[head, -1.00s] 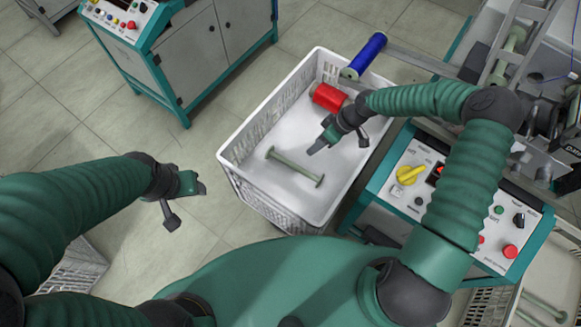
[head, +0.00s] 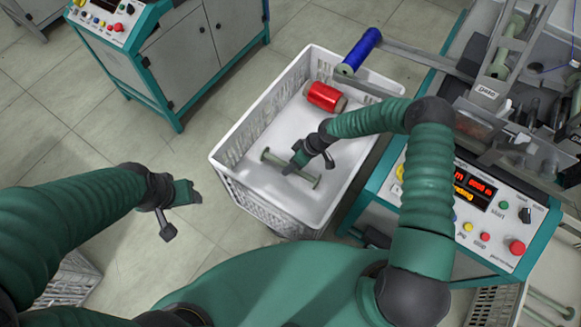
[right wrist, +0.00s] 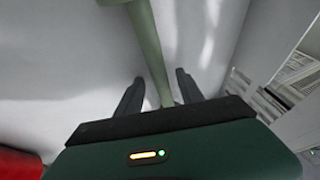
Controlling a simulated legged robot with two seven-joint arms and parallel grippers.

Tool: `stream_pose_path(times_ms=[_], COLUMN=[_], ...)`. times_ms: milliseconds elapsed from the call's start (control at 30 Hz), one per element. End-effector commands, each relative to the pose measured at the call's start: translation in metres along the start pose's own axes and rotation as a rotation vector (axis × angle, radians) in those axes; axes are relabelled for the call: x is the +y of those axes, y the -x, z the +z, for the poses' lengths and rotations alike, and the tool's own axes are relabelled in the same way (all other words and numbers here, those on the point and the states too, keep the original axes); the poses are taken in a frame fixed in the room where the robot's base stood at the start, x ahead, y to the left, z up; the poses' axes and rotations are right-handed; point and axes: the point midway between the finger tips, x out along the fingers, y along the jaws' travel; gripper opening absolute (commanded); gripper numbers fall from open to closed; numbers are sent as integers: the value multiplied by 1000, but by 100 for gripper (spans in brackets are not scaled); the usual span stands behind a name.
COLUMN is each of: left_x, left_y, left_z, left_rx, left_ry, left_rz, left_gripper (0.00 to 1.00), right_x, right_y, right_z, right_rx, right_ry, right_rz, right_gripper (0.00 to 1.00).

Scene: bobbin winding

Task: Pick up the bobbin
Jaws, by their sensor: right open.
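A pale green empty bobbin (head: 272,159) lies on its side on the floor of the white crate (head: 226,145). My right gripper (head: 289,170) is at the middle of its shaft and hides part of it. In the right wrist view the bobbin's shaft (right wrist: 149,45) runs between the two open dark fingers (right wrist: 157,85) of my right gripper. I cannot tell whether the fingers touch it. My left gripper (head: 188,193) hangs outside the crate to the left, and its finger gap is too small to judge.
A red wound bobbin (head: 324,96) lies further back in the crate. A blue wound bobbin (head: 361,50) is at the crate's far rim. A machine with a control panel (head: 485,215) stands close on the right. A grey cabinet (head: 205,45) stands at the back left.

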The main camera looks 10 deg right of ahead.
Motion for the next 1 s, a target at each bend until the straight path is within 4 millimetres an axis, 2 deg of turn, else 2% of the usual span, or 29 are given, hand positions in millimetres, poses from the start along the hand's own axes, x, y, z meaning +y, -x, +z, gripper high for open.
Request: stream_pose_path(times_ms=[33,300,367,767,867,1000], left_x=[0,0,0,0,0,0], left_y=[0,0,0,2,8,18], left_z=[0,0,0,0,-2,-4], left_rx=[0,0,0,0,0,0], left_ry=[0,1,1,1,1,0], left_rz=[0,0,0,0,0,0], left_gripper=[58,58,58,58,58,58], right_x=[0,1,1,0,-4,-13], right_y=[0,1,1,4,20,53], right_z=[0,1,1,0,-7,-20], right_rx=[0,1,1,0,1,1], right_ry=[0,-1,-1,0,1,2], right_rz=[0,-2,-2,-2,0,1], right_gripper=[41,5,0,0,0,0])
